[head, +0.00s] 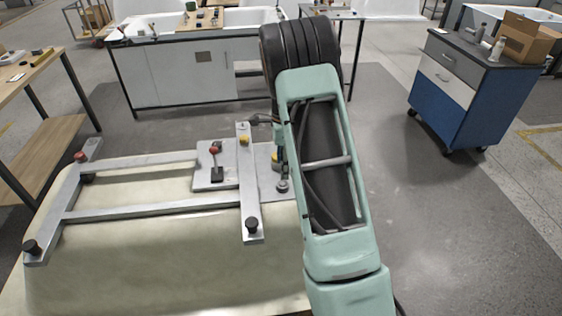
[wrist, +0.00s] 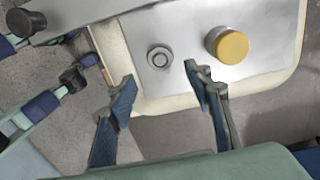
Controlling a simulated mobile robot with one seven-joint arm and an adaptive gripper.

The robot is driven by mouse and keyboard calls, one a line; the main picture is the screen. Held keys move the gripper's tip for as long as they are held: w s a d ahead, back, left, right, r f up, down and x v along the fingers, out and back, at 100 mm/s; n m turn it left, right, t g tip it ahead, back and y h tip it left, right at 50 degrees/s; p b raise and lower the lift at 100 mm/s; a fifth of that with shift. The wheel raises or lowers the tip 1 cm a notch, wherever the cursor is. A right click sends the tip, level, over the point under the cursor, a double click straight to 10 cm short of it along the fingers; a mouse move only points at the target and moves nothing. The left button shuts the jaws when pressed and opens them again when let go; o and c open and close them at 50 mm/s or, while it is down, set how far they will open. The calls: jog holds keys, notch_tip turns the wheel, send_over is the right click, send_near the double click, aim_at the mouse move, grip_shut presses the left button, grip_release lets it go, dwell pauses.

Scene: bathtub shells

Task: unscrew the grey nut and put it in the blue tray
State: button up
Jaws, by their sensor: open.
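The grey nut (wrist: 159,57) is a small round ring with a dark centre, on the grey metal plate (wrist: 185,18) in the wrist view. It also shows in the head view (head: 283,186), near the right end of the frame, beside my arm. My gripper (wrist: 163,80) is open and empty. Its two blue-padded fingers point towards the plate, with the nut just beyond the gap between the fingertips. The gripper is mostly hidden behind my arm in the head view. I see no blue tray in either view.
A yellow knob (wrist: 228,45) stands right of the nut. The metal frame (head: 130,210) with black, red and yellow knobs lies on a cream tub shell (head: 150,270). A blue cabinet (head: 440,105) stands at the right, a white bench (head: 175,75) behind. Floor between is clear.

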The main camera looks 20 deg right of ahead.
aim_at(283, 184)
notch_tip(283, 184, down, 8)
jog(key=b, duration=0.4)
jog(key=shift+r+b, duration=0.2)
jog(key=shift+b, duration=0.15)
jog(key=shift+c, duration=0.4)
dwell(0.4)
jog(key=c, duration=1.1)
jog(key=n+b, duration=0.1)
jog(key=n, duration=0.5)
jog(key=shift+c, duration=0.3)
jog(key=n+b, duration=0.1)
jog(key=n, duration=0.6)
jog(key=o, duration=1.2)
jog(key=shift+c, duration=0.6)
